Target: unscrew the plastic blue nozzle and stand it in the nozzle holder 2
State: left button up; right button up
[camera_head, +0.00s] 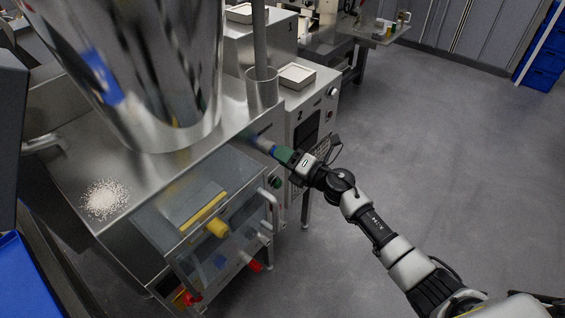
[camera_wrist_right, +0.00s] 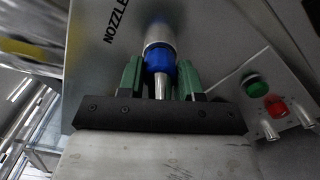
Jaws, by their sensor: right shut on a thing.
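The blue nozzle (camera_wrist_right: 160,62) shows in the right wrist view as a blue collar with a silver tip, in line with a silver spout (camera_wrist_right: 157,36). My right gripper (camera_wrist_right: 159,75) has its green fingers on both sides of the blue collar and is shut on it. In the head view the right gripper (camera_head: 279,153) is at the machine's right side, with a bit of the blue nozzle (camera_head: 273,150) at its fingertips. I cannot tell whether the threads are engaged.
A large steel hopper (camera_head: 165,90) and a pale granule pile (camera_head: 105,199) are on the metal machine. A clear guard with a handle (camera_head: 269,208) and yellow (camera_head: 217,228) and red (camera_head: 255,265) parts is in front. Green (camera_wrist_right: 256,84) and red (camera_wrist_right: 276,105) buttons are nearby. Floor at right is free.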

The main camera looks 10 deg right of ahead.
jog(key=n, duration=0.1)
jog(key=n+b, duration=0.1)
jog(key=n, duration=0.1)
jog(key=n+b, duration=0.1)
jog(key=shift+f+n, duration=0.3)
jog(key=shift+n, duration=0.1)
jog(key=shift+r+n, duration=0.15)
jog(key=shift+n, duration=0.45)
jog(key=shift+r, duration=0.15)
jog(key=n+b, duration=0.1)
jog(key=n, duration=0.1)
jog(key=n+b, duration=0.2)
jog(key=n, duration=0.1)
jog(key=n+b, duration=0.2)
jog(key=n, duration=0.1)
jog(key=shift+f, duration=0.4)
jog(key=shift+r+n, duration=0.15)
jog(key=shift+n, duration=1.05)
jog(key=shift+s+r+n+b, duration=0.1)
jog(key=shift+n+b, duration=0.2)
jog(key=shift+n, duration=0.2)
pick_arm(q)
notch_tip(320, 180, down, 9)
pick_arm(e)
jog(key=shift+r, duration=0.1)
